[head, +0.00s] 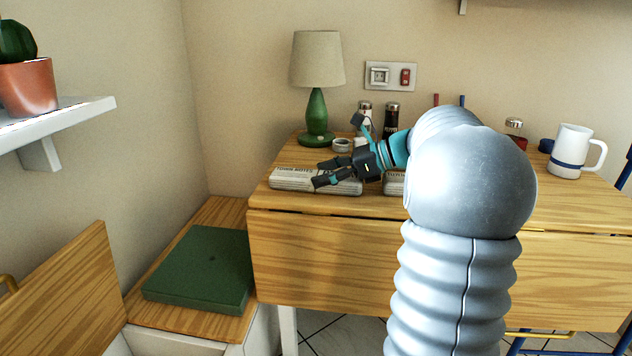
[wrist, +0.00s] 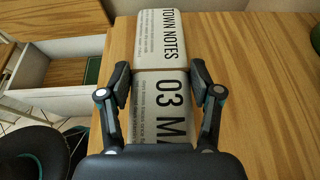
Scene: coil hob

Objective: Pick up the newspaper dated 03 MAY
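A folded newspaper (wrist: 158,98) printed "03 MA", the rest of the line cut off by my gripper, lies on the wooden table in the wrist view. A part printed "TOWN NOTES" (wrist: 164,38) lies just beyond it, across a dark seam. In the head view the newspaper (head: 290,179) lies near the table's front left edge. My gripper (wrist: 160,76) is open, with one finger on each long side of the paper. In the head view my gripper (head: 322,173) is low over the newspaper and hides part of it. Whether the fingers touch it, I cannot tell.
A second newspaper (head: 393,184) lies to the right, partly behind my arm. A white mug (head: 571,152) is at the right. A green box (head: 203,268) sits on the lower bench.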

